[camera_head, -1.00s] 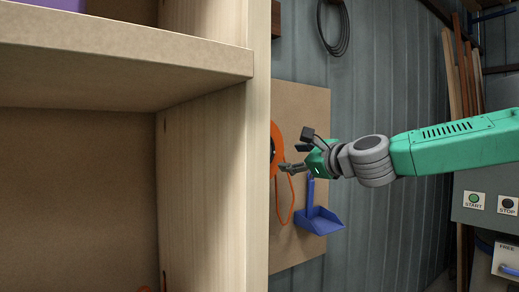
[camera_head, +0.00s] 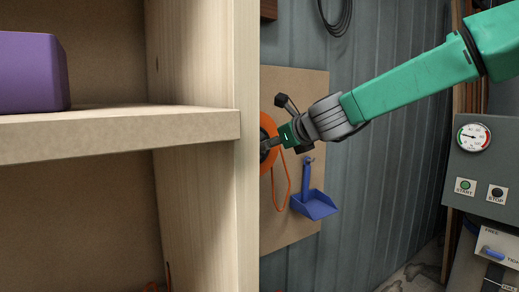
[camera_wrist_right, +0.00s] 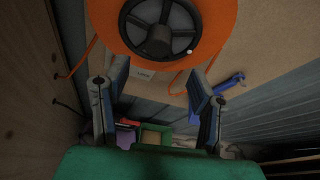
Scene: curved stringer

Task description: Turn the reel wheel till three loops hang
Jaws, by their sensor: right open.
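The orange reel (camera_head: 267,124) with its dark wheel is mounted on a brown board, partly hidden by the shelf post in the head view. In the right wrist view the orange rim (camera_wrist_right: 222,20) surrounds a dark spoked wheel (camera_wrist_right: 158,28) with a small white spot at its lower right. One narrow orange loop (camera_head: 281,188) hangs below the reel in the head view. My right gripper (camera_head: 271,146) is at the reel's front; in the wrist view its fingers (camera_wrist_right: 157,78) are apart, below the wheel, with nothing between them. Contact cannot be told. My left gripper is out of view.
A pale wooden shelf (camera_head: 120,128) with a purple box (camera_head: 32,72) fills the left. A blue dustpan (camera_head: 314,204) hangs on the board (camera_head: 300,235), right of the loop. A grey control panel (camera_head: 478,165) with a gauge stands at right.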

